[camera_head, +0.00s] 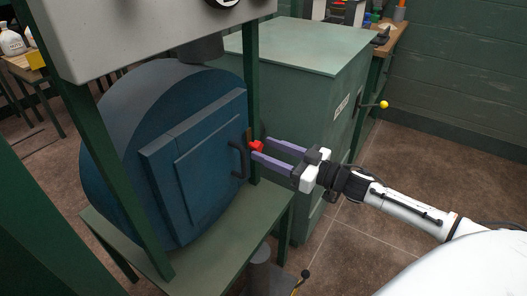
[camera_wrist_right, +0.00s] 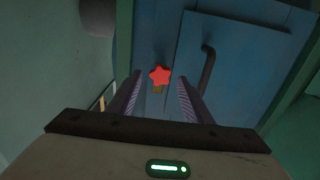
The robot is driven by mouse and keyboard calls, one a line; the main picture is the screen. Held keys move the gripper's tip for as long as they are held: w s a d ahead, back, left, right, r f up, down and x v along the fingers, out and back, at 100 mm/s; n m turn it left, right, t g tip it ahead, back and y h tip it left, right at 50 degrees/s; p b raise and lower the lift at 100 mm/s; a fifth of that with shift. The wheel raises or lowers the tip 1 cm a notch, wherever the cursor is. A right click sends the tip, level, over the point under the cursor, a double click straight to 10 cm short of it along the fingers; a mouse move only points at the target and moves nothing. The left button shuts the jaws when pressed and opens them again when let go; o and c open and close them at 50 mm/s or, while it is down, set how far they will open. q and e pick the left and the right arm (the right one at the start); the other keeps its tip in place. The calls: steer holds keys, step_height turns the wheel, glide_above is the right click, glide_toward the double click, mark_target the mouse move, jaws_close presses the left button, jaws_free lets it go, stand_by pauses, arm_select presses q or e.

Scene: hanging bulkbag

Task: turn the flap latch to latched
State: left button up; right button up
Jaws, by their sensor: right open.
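The flap latch (camera_head: 257,146) has a red knob and sits at the right edge of the blue flap door (camera_head: 208,150), above the dark door handle (camera_head: 237,160). In the right wrist view the red star-shaped knob (camera_wrist_right: 159,75) shows on a small brass-coloured piece, with the handle (camera_wrist_right: 207,68) to its right. My right gripper (camera_head: 260,147) is open, with its two purple fingers pointing at the latch. In the wrist view the knob appears between and just beyond the fingertips (camera_wrist_right: 158,77); I cannot tell whether they touch it. My left gripper is not in view.
The blue drum body (camera_head: 105,120) rests on a green stand (camera_head: 230,215) between green posts. A green cabinet (camera_head: 300,50) stands close behind my right gripper. A yellow-knobbed lever (camera_head: 384,104) sticks out at the cabinet's right. Open floor lies at the right.

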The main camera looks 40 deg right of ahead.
steer(key=shift+x, duration=1)
steer(key=shift+s, duration=0.1)
steer(key=c, duration=1.1)
